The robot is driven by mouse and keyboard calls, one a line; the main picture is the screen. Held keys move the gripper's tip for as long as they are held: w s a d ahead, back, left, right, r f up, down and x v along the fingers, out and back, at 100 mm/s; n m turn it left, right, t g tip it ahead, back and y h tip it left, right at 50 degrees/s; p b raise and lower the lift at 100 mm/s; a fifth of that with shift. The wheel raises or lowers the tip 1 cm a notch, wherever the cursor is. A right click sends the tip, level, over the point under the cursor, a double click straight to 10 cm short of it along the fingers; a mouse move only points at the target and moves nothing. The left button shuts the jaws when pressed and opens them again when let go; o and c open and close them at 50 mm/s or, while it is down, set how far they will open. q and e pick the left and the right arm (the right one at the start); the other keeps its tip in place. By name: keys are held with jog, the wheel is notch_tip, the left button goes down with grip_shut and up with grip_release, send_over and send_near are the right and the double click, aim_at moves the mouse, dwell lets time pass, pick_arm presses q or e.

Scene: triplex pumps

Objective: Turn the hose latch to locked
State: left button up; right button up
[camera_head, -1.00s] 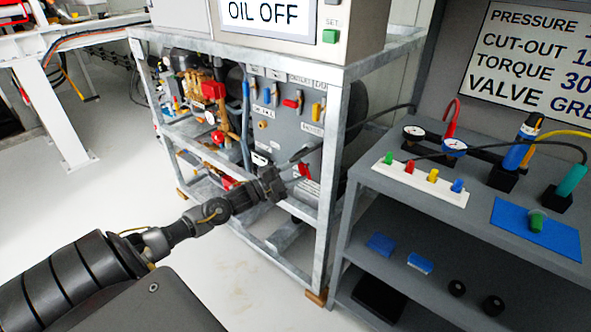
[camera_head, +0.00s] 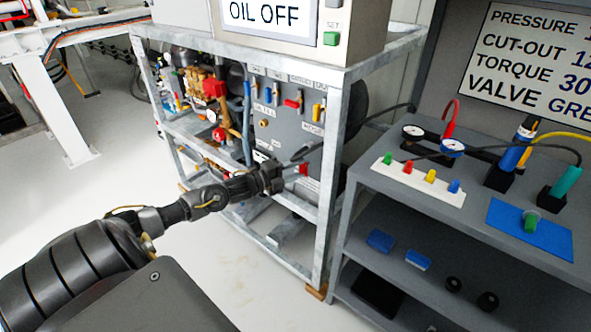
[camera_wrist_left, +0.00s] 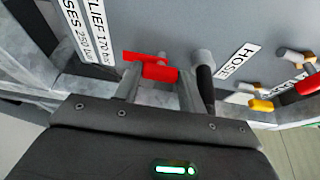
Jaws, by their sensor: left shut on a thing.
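The red hose latch (camera_wrist_left: 158,70) is on the grey pump panel (camera_wrist_left: 225,20) beside the HOSE label (camera_wrist_left: 236,62) in the left wrist view. A grey fitting with a black hose end (camera_wrist_left: 205,75) is just right of it. My left gripper (camera_wrist_left: 158,84) has one finger on each side of the latch's body and is shut on it. The latch's handle points left in that view. In the head view my left gripper (camera_head: 290,168) reaches the lower right of the panel, and a bit of red latch (camera_head: 303,169) shows beside it. My right gripper is not in view.
A galvanised frame post (camera_head: 330,170) stands close right of my gripper. Coloured valve levers (camera_head: 292,104) are above on the panel. A grey bench (camera_head: 390,178) with gauges and hoses stands at the right. Yellow and red levers (camera_wrist_left: 262,104) show at the right in the wrist view.

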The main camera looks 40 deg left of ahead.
pick_arm(q)
jog(key=o, duration=1)
jog(key=shift+s+a, duration=0.2)
jog(key=shift+s, duration=0.3)
jog(key=p+v, duration=0.1)
jog(key=v, duration=0.8)
jog(key=shift+s+a, duration=0.15)
jog(key=shift+s, duration=0.2)
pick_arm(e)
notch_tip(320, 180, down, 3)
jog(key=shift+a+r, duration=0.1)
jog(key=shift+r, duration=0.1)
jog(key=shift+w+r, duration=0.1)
